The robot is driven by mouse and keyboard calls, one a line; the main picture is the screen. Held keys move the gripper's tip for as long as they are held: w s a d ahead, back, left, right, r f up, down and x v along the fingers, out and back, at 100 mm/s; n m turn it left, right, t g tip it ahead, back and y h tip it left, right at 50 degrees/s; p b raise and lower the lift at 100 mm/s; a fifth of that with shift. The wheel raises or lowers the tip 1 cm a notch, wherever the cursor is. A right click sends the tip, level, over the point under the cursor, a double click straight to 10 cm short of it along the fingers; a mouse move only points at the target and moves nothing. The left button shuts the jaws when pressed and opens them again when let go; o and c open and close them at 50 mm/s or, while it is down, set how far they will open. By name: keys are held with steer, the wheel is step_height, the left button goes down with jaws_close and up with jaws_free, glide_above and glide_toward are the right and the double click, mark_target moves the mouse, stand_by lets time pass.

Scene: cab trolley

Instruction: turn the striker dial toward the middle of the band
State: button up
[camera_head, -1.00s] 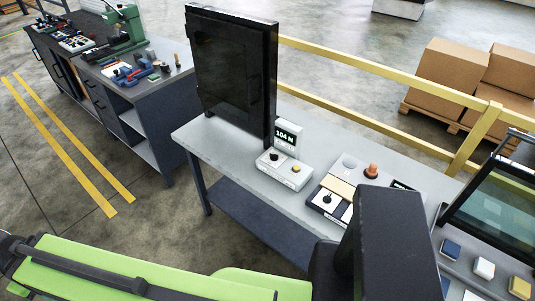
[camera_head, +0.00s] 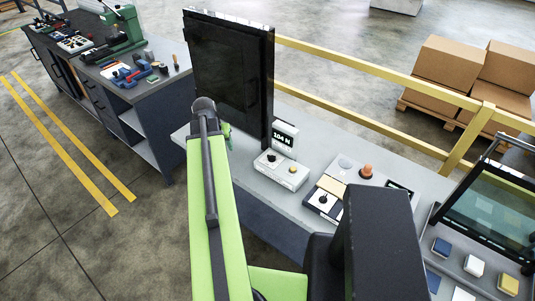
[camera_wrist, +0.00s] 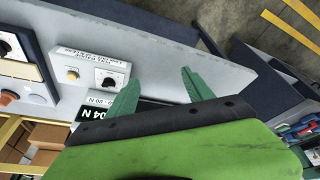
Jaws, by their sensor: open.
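The white striker box (camera_head: 282,172) stands on the grey bench in front of the dark cabinet. Its black dial (camera_head: 271,156) is on the left and a yellow button is on the right. In the wrist view the dial (camera_wrist: 108,82) shows upside down, with lettering too small to read surely. A display (camera_head: 284,137) behind the box reads 104 N. My gripper (camera_wrist: 161,76) is open and empty, its two green fingers apart over the bench beside the box. The dial lies left of both fingers in the wrist view. In the head view my arm hides most of the gripper.
A tall dark cabinet (camera_head: 231,75) stands just behind the gripper. Right of the box is a panel (camera_head: 336,188) with another black knob and an orange button (camera_head: 366,171). A glass-fronted case (camera_head: 490,205) stands further right. Yellow rails (camera_head: 380,119) run behind the bench.

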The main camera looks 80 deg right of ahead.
mark_target(270, 160)
steer(key=s+d+r+m+g, duration=0.1)
steer(key=s+d+m, duration=0.15)
steer(key=s, duration=0.55)
steer(key=s+d+r+m, duration=0.1)
steer(key=s+d, duration=0.2)
steer(key=s, duration=0.5)
steer(key=shift+h, duration=0.3)
steer(key=b+x, duration=1.5)
steer(key=x, duration=0.3)
steer(key=shift+s+b, duration=0.15)
steer(key=shift+b, duration=0.25)
steer(key=shift+c, duration=0.3)
